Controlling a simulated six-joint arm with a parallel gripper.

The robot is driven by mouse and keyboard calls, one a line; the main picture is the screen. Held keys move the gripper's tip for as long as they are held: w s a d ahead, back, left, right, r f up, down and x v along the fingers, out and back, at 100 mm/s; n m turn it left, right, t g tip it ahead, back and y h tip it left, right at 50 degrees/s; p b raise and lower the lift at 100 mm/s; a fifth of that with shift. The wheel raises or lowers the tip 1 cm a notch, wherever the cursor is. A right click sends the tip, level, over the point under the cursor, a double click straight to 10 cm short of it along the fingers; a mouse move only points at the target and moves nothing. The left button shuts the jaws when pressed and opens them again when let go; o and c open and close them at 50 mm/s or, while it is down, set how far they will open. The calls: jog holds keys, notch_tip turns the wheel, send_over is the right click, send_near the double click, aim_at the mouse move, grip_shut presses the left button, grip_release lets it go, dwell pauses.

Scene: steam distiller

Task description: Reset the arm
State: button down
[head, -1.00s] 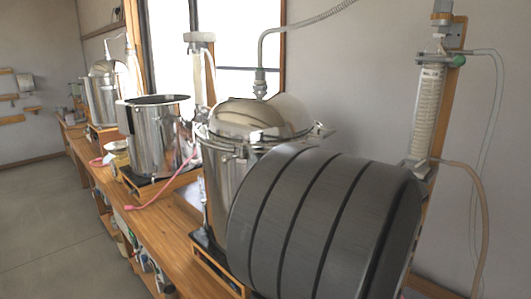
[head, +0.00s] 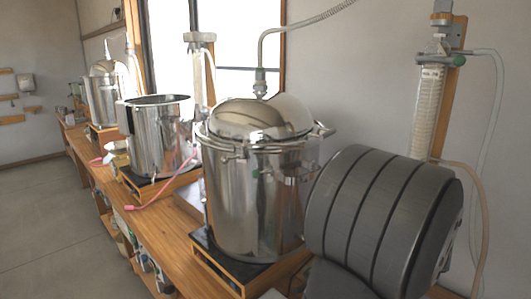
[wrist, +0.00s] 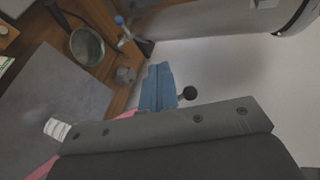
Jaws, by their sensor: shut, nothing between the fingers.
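My gripper (wrist: 157,72) shows in the wrist view as closed blue fingers beyond a grey bolted bracket, with nothing between them. In the head view my gripper is hidden, and only a thick dark grey part of my arm shows at the lower right. That part stands in front of the wall and just right of the nearest steel distiller pot (head: 250,195), overlapping its lower right side in the picture. The pot has a domed lid (head: 235,120) clamped on, with a hose rising from its top.
An open steel pot (head: 155,140) and another lidded pot (head: 102,100) stand farther along the wooden bench (head: 165,222). A glass condenser column (head: 430,100) with tubes is on the right wall. A pan (wrist: 87,46) shows in the wrist view. The floor (head: 50,220) at left is clear.

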jog(key=d+m+t, duration=0.1)
jog(key=d+t, duration=0.1)
jog(key=s+d+m+t+h, duration=0.1)
jog(key=d+t, duration=0.1)
jog(key=s+d+r+m+t+h, duration=0.1)
jog(key=d+t, duration=0.1)
jog(key=d, duration=0.1)
jog(key=shift+s+r+m, duration=0.1)
jog(key=shift+s+m, duration=0.05)
jog(key=shift+m, duration=0.15)
jog(key=shift+t, duration=0.4)
